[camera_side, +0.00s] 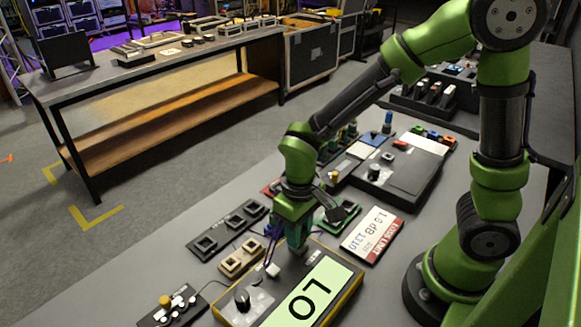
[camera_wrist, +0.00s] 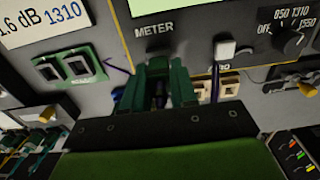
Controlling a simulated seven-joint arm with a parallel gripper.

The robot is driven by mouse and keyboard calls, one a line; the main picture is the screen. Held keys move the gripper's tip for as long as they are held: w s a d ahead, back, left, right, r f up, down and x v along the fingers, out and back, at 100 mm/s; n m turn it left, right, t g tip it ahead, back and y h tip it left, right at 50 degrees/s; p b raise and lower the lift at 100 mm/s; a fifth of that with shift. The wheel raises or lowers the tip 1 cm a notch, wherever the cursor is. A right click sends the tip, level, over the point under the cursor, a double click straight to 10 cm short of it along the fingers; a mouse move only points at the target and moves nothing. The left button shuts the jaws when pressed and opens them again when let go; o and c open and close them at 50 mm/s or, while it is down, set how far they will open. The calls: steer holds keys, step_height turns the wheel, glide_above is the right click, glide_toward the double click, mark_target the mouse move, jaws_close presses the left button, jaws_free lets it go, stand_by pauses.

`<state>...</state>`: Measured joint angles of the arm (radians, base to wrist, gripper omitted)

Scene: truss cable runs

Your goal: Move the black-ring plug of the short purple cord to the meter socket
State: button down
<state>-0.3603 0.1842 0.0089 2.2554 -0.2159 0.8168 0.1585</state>
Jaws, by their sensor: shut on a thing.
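My gripper (camera_side: 296,246) points down at the back edge of the yellow-edged meter box (camera_side: 352,296). In the wrist view my green fingers (camera_wrist: 158,78) are closed on a dark plug (camera_wrist: 158,96), right below the word METER. Its ring colour is hard to tell. The meter socket is hidden by the fingers, so I cannot tell whether the plug is in it. A thin purple cord (camera_wrist: 117,67) shows left of the fingers, and a purple length (camera_wrist: 215,82) hangs right of them. A white plug (camera_wrist: 224,50) sits on the meter face to the right.
A green two-opening adapter (camera_wrist: 65,68) lies left of the fingers, and a beige one (camera_wrist: 228,87) lies right. A black frame strip (camera_side: 228,229) and a loss-limit card (camera_side: 372,234) lie nearby. A knob (camera_wrist: 290,42) stands on the meter.

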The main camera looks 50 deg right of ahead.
steer(key=shift+f, duration=0.45)
stand_by(1.1)
steer(key=c, duration=0.8)
jaws_free()
steer(key=shift+r, duration=0.1)
steer(key=shift+r, duration=2.45)
steer(key=shift+r, duration=2)
